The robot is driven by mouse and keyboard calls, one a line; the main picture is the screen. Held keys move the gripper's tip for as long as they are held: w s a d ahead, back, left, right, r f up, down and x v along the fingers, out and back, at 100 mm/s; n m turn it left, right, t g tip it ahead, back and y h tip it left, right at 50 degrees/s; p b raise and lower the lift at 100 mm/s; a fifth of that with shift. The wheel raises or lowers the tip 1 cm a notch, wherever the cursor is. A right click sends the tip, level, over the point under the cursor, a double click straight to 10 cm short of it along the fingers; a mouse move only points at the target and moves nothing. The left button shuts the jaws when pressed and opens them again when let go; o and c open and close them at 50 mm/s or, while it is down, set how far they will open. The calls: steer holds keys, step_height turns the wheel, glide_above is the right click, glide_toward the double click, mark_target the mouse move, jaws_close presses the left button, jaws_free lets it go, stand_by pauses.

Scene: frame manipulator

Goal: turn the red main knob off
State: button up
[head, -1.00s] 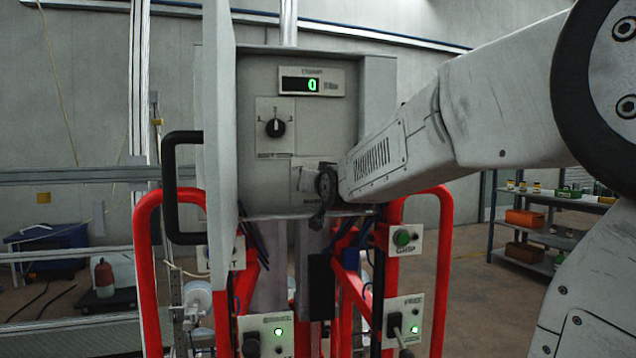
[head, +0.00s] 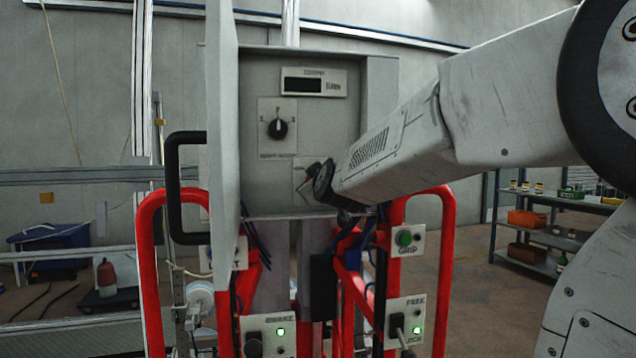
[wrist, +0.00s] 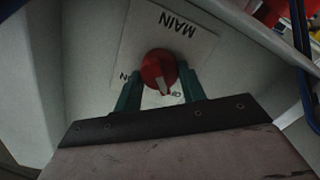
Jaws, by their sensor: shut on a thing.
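The red main knob (wrist: 158,70) shows in the wrist view on a white plate (wrist: 185,32) marked MAIN, which appears upside down. Its white pointer is directed toward the bottom of the picture, slightly right, near the partly covered OFF mark. My gripper (wrist: 159,82) has one green finger on each side of the knob and is shut on it. In the head view my wrist (head: 323,182) is at the lower right of the grey control box (head: 300,190) and hides the knob. The box's display (head: 303,84) is dark.
A black selector knob (head: 277,128) sits above left in the box. The open box door (head: 222,130) with a black handle (head: 172,190) stands at the left. Red tube frames (head: 445,240) and a green button panel (head: 404,239) are below. Shelves (head: 535,225) stand at right.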

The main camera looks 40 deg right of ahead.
steer(key=shift+f+n, duration=0.25)
steer(key=shift+n, duration=0.05)
stand_by(0.4)
steer(key=o, duration=1)
steer(key=shift+r, duration=0.1)
steer(key=shift+s, duration=0.1)
steer(key=v, duration=0.7)
steer(key=shift+s+a, duration=0.1)
steer(key=shift+s, duration=0.2)
